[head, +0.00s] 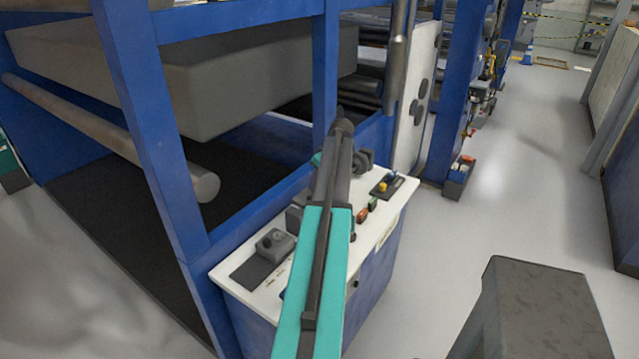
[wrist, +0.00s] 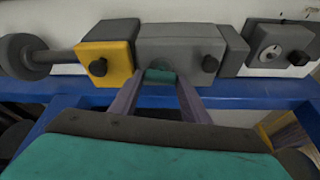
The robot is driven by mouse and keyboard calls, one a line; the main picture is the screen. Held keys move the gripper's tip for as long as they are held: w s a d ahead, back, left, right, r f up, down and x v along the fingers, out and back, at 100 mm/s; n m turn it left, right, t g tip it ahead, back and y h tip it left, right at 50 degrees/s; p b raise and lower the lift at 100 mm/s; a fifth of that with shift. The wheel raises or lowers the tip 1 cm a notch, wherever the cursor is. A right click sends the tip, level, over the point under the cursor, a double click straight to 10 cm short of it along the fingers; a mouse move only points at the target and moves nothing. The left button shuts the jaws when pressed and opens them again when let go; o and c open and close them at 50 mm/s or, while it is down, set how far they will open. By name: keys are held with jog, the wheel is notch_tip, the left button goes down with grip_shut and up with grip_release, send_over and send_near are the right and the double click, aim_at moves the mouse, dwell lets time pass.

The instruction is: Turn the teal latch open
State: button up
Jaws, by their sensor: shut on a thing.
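In the wrist view the teal latch (wrist: 160,76) is a small teal piece at the lower edge of a grey block (wrist: 180,42). My gripper (wrist: 160,84) has one purple-grey finger on each side of it and is shut on it. The fingers hide the latch's sides, so its exact angle is hard to tell. In the head view my teal and dark arm reaches over the white-topped console (head: 262,290) and covers the latch area.
A yellow block (wrist: 104,52) with a black knob sits left of the grey block. A dial unit (wrist: 272,48) is at its right. A blue beam (wrist: 70,102) runs below. The console carries buttons and a grey knob box (head: 275,243).

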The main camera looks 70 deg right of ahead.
jog(key=shift+s+n, duration=0.2)
jog(key=shift+n, duration=0.2)
jog(key=o, duration=1)
jog(key=shift+o, duration=0.2)
jog(key=shift+w, duration=0.1)
jog(key=shift+r, duration=0.1)
jog(key=b+v, duration=0.3)
jog(key=v, duration=1)
jog(key=shift+r, duration=0.3)
jog(key=shift+r, duration=0.1)
